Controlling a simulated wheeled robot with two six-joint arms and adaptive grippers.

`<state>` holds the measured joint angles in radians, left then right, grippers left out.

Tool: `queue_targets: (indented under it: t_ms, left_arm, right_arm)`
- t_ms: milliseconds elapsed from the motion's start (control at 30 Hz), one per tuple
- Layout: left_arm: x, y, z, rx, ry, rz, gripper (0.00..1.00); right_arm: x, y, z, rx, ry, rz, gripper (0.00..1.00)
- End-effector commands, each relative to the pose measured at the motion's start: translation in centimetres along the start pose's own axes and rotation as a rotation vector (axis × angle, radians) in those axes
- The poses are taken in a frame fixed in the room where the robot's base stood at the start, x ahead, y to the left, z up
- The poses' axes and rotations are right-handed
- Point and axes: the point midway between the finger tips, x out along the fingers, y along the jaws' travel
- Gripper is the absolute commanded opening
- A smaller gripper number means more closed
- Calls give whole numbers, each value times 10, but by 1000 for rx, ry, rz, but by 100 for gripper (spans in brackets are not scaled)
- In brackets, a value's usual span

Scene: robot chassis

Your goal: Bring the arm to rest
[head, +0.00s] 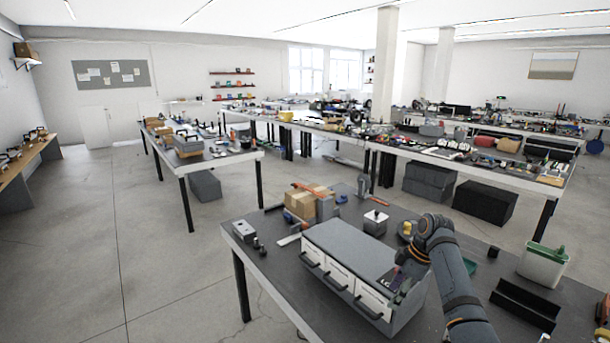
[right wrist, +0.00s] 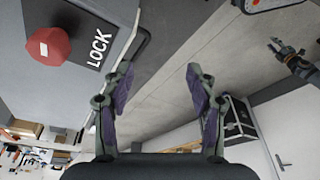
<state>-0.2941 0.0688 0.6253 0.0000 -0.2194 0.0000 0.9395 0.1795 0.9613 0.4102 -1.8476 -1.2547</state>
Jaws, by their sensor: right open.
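My right arm (head: 455,285) comes in from the lower right in the head view and bends at a raised elbow. My right gripper (head: 396,283) points down over the right end of the grey drawer cabinet (head: 345,247). In the right wrist view the right gripper (right wrist: 157,85) has its two purple-padded fingers spread wide, with nothing between them. Bare grey floor shows behind the gap. Whether the fingers touch the cabinet is hard to tell in the head view.
A red knob (right wrist: 48,46) beside a LOCK label shows in the right wrist view. Open floor (head: 90,250) lies left.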

Motion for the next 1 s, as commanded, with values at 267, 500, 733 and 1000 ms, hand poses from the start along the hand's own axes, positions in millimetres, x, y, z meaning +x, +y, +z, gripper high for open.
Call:
queue_targets:
  t_ms: [267,500,733,1000]
  left_arm:
    - [0,-8,5,5,-8,-10,40]
    - [0,-10,8,6,-13,-12,40]
    - [0,-10,9,6,-14,-12,40]
    - [0,-9,8,5,-13,-11,40]
  right_arm:
    - [77,-50,43,242,-85,80,57]
    - [133,-160,96,600,-127,241,57]
    - [128,-237,118,827,-98,343,57]
    - [104,-293,130,999,-54,416,57]
